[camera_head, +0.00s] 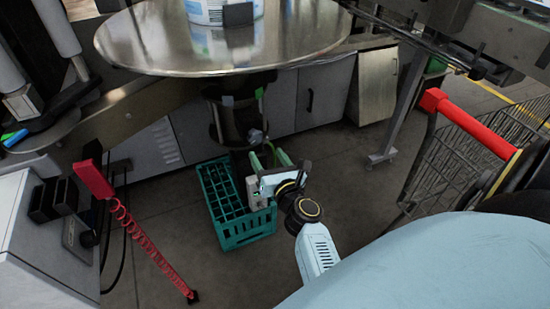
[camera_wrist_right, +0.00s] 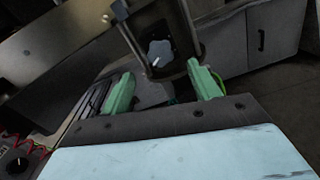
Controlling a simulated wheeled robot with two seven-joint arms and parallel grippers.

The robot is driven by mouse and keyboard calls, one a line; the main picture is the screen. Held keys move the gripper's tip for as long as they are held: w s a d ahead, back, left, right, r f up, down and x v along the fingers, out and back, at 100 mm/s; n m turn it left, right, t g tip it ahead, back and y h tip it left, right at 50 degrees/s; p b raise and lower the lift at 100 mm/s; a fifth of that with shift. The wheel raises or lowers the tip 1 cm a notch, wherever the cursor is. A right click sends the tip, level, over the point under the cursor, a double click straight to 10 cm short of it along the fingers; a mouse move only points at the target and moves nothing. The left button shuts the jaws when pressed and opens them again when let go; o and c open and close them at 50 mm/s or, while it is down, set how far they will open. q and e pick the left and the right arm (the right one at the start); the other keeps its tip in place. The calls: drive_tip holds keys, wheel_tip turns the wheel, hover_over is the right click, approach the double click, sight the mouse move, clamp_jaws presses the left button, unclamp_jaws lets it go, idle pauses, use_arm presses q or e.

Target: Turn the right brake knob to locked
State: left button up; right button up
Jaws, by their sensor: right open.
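A grey-blue lobed knob (camera_wrist_right: 160,51) with a white pointer mark shows in the right wrist view, under the turntable on a dark bracket. I take it as the right brake knob; no label is readable. In the head view it is small and unclear (camera_head: 255,136). My right gripper (camera_head: 267,153) is open and empty below the turntable. In the right wrist view its green fingers (camera_wrist_right: 157,75) stand apart, with the knob beyond and between them, seemingly not touched. My left gripper is out of view.
The round metal turntable (camera_head: 240,55) overhangs the knob and bears a white labelled reel or tub (camera_head: 205,12). A green crate (camera_head: 247,232) stands on the floor below my gripper. A red coiled cord (camera_head: 140,240) hangs left; a wire cart (camera_head: 455,165) stands right.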

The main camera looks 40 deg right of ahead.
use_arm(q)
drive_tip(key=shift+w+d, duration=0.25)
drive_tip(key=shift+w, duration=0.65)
use_arm(e)
drive_tip(key=v, duration=0.4)
drive_tip(key=shift+s, duration=0.3)
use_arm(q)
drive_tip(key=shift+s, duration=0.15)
